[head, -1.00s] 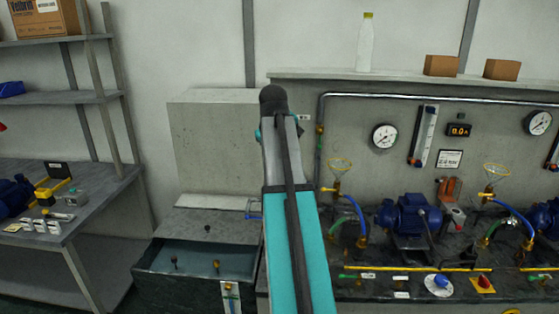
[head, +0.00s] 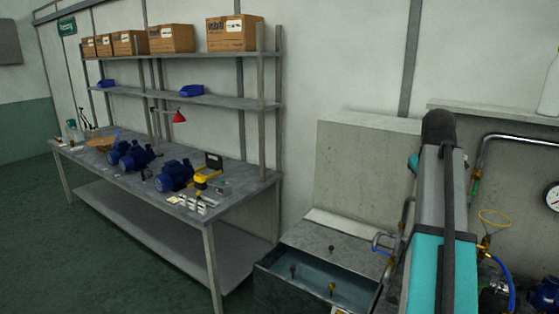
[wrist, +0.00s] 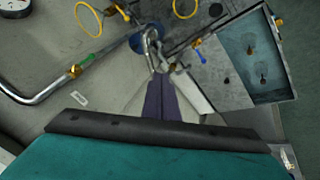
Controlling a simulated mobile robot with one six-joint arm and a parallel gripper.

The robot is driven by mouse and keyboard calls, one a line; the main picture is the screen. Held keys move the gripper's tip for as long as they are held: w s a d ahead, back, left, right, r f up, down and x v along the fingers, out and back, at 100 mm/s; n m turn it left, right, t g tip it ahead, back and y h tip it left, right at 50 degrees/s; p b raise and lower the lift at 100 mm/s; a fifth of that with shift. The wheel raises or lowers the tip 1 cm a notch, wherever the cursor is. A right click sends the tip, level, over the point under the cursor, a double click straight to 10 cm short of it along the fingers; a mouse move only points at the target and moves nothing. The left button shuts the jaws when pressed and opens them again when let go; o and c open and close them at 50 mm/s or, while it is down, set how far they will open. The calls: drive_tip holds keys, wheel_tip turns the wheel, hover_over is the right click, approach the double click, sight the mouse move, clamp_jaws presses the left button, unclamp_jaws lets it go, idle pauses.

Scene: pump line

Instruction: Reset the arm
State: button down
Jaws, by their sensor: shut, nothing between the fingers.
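My arm, with teal and grey links, rises at the right of the head view. My gripper is not visible there. In the wrist view my gripper (wrist: 161,88) shows as two dark purple fingers side by side, shut with nothing between them. Beyond the fingertips is a curved metal pipe piece; I cannot tell how far it is from them.
A bench (head: 240,200) with blue pumps (head: 174,176) and a yellow case (head: 207,174) stands left, below shelves (head: 225,102) with cardboard boxes (head: 233,33). A water tank (head: 350,292) stands between bench and arm; it also shows in the wrist view (wrist: 281,92). Open floor (head: 90,265) lies left.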

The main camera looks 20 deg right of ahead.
drive_tip(key=w+a+f+n+y, duration=0.15)
drive_tip(key=w+a+f, duration=0.25)
drive_tip(key=a+f, duration=0.65)
drive_tip(key=w+a+f+m+y, duration=0.15)
drive_tip(key=w+a+f, duration=0.25)
drive_tip(key=a+f, duration=0.7)
drive_tip(key=s+a+f+n+g+y, duration=0.1)
drive_tip(key=s+a+f, duration=0.1)
drive_tip(key=a+f, duration=0.8)
drive_tip(key=s+a+f+g+y, duration=0.15)
drive_tip(key=a+f, duration=0.45)
drive_tip(key=f, duration=0.7)
drive_tip(key=s+a+f+g, duration=0.1)
drive_tip(key=s+a+f, duration=0.7)
drive_tip(key=a+f, duration=0.2)
drive_tip(key=s+f+g+b, duration=0.1)
drive_tip(key=s+f+g, duration=0.2)
drive_tip(key=s+f, duration=0.7)
drive_tip(key=s+f+g+b, duration=0.1)
drive_tip(key=s+f+g, duration=0.2)
drive_tip(key=s+f, duration=0.7)
drive_tip(key=s, duration=0.6)
drive_tip(key=shift+s+f+n, duration=0.15)
drive_tip(key=shift+f+n, duration=0.15)
drive_tip(key=shift+n, duration=0.1)
